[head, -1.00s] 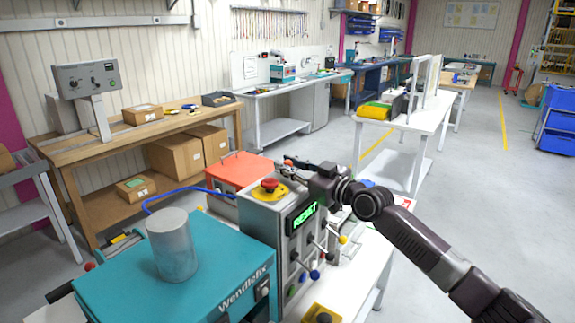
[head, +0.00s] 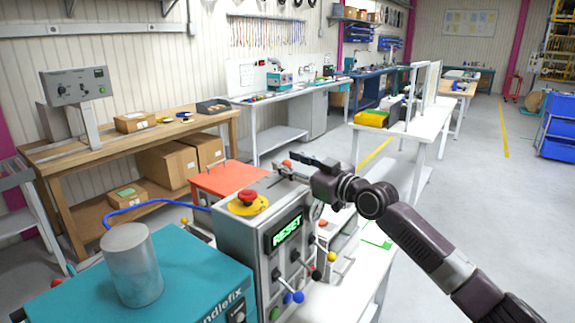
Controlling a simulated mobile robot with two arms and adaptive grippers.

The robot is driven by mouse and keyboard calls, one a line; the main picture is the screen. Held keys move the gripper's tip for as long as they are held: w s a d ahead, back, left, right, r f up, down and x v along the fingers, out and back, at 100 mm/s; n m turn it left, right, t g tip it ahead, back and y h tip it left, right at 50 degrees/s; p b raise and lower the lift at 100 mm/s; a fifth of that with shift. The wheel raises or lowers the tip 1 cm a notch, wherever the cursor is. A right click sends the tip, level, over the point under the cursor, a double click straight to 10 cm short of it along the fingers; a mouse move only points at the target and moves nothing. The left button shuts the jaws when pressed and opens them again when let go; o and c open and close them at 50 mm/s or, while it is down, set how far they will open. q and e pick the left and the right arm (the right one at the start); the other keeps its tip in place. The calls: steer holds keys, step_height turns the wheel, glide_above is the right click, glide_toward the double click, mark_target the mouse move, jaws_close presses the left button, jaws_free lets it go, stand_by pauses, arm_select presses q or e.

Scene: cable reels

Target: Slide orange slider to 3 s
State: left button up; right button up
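A grey control box (head: 236,232) stands in the lower middle with a green display (head: 287,232) reading RESET. Its front carries several small levers with coloured knobs; one yellow knob (head: 331,257) points right. A small orange-red piece (head: 287,163) shows at the fingertips of my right gripper (head: 292,166); I cannot tell if it is the orange slider. The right gripper reaches in from the right, above the box's back right corner. Its two fingers point left and look apart, with no held object clearly visible. My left gripper is out of view.
A red stop button (head: 247,196) on a yellow base sits on the box top. A teal machine (head: 185,275) with a grey cylinder (head: 133,264) is at lower left. An orange-red case (head: 226,178) lies behind the box. Open floor (head: 480,220) is at right.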

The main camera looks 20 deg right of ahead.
steer(key=shift+s+a, duration=0.1)
steer(key=shift+a, duration=0.2)
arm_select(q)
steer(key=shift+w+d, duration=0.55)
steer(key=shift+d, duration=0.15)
arm_select(e)
steer(key=v, duration=1.2)
steer(key=shift+d, duration=0.25)
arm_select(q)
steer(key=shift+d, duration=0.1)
arm_select(e)
steer(key=shift+f, duration=0.1)
